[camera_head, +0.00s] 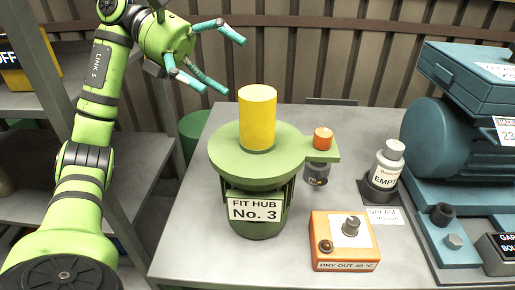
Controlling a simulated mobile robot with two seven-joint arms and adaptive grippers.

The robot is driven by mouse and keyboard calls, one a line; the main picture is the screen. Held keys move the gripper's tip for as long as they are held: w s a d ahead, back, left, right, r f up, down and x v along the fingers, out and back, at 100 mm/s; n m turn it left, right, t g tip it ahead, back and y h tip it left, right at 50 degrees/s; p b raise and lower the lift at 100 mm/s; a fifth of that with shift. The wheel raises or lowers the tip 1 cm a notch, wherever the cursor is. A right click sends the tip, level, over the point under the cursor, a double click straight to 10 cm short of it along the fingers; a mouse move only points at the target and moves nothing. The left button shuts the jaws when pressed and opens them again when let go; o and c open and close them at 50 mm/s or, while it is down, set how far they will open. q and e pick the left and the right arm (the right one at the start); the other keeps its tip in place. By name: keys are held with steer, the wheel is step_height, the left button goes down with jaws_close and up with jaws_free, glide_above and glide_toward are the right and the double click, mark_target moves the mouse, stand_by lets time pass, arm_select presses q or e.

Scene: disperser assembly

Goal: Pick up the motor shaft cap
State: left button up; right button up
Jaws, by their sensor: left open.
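A plain yellow cylinder (257,118) stands upright on the round green plate of the hub fixture (228,163) labelled "FIT HUB No. 3"; it looks like the motor shaft cap, though no label on it says so. A green collar shows around its base. My left gripper (222,62) is open and empty, with teal fingers spread. In the picture it is above and to the left of the yellow cylinder, apart from it. My right gripper is out of view.
An orange-capped jar (321,139) sits in the fixture's side arm. An orange "DRY OUT" box (344,242), a white bottle (387,163) in a dark holder and a large blue motor (440,140) stand to the right. Grey table (185,235) is bare at front left.

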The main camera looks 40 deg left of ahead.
mark_target(253, 106)
arm_select(q)
steer(key=shift+f, duration=0.65)
steer(key=shift+d+f, duration=0.15)
steer(key=shift+d, duration=0.05)
steer(key=x, duration=0.6)
steer(key=shift+s+d+f, duration=0.15)
steer(key=shift+s+d, duration=0.15)
steer(key=c, duration=1.3)
